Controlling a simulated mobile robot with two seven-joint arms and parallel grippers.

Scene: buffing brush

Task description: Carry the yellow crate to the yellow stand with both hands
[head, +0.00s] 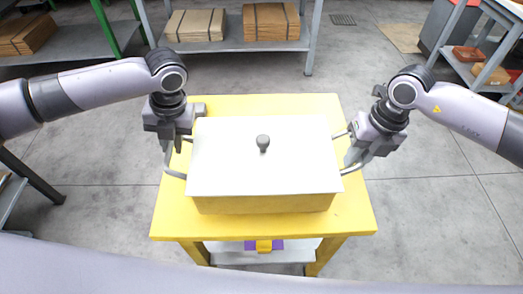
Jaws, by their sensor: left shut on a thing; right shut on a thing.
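The yellow crate (265,204) has a flat white lid (230,165) with a dark knob (263,143) in its middle. It is over the top of the yellow stand (350,215); I cannot tell whether it rests on it or hangs just above. My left gripper (178,158) is shut on the crate's left handle. My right gripper (350,158) is shut on the crate's right handle (341,134). The crate looks level. Its far side is hidden under the lid.
The stand's lower shelf (235,255) holds a purple and yellow item (264,245). A metal rack (230,45) with cardboard stacks stands behind, and another shelf (485,65) is at the upper right. The grey floor on both sides of the stand is clear.

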